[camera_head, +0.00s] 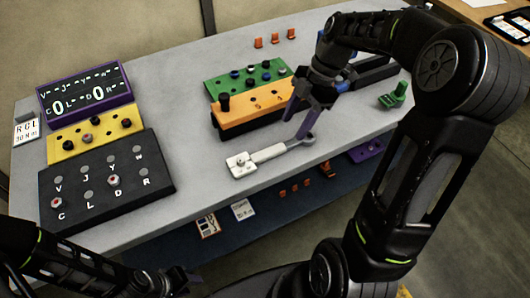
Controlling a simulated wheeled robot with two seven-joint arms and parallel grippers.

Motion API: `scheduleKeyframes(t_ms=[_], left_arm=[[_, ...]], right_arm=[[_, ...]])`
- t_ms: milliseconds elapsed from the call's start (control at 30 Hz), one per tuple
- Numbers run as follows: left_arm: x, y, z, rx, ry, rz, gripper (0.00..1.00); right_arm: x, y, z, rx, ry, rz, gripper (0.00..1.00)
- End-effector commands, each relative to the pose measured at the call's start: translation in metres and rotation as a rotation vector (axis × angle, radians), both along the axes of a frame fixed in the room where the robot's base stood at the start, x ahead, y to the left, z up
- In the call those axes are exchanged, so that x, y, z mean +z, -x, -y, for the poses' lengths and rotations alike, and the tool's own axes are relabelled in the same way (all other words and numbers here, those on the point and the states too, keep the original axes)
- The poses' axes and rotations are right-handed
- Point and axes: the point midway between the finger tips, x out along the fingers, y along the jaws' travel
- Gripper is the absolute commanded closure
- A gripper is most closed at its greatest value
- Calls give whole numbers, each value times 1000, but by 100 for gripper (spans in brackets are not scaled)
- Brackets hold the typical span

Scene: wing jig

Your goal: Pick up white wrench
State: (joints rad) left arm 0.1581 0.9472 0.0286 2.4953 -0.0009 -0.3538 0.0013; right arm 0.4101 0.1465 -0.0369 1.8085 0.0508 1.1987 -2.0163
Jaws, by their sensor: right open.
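The white wrench (268,154) lies on the grey table near its front edge. Its square white head is at the left and its darker ring end is at the right. My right gripper (296,126) reaches down from the upper right. It is open, with its purple fingers at or just above the wrench's ring end; I cannot tell whether they touch it. My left gripper (182,282) is low at the bottom of the view, in front of the table and away from the wrench. Its fingers are too dark to read.
Just behind the wrench stand an orange block (245,113) with knobs and a green block (248,78). At the left are a black lettered panel (105,180), a yellow panel (95,135) and a purple-framed display (85,97). A green part (393,95) sits at the right.

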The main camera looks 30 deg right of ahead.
Motion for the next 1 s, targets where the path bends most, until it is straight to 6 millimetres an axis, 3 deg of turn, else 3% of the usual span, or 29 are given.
scheduleKeyframes(t_ms=[467, 800, 1000], left_arm=[[4, 0, 0, 1, -1, -1, 64], [15, 2, -1, 1, -4, -6, 64], [14, 2, -1, 2, -4, -6, 64]], right_arm=[[-12, 1, -6, -1, -1, -1, 49], [-53, 5, -22, 0, -1, -2, 49], [-57, 5, -23, 0, 1, 1, 49]])
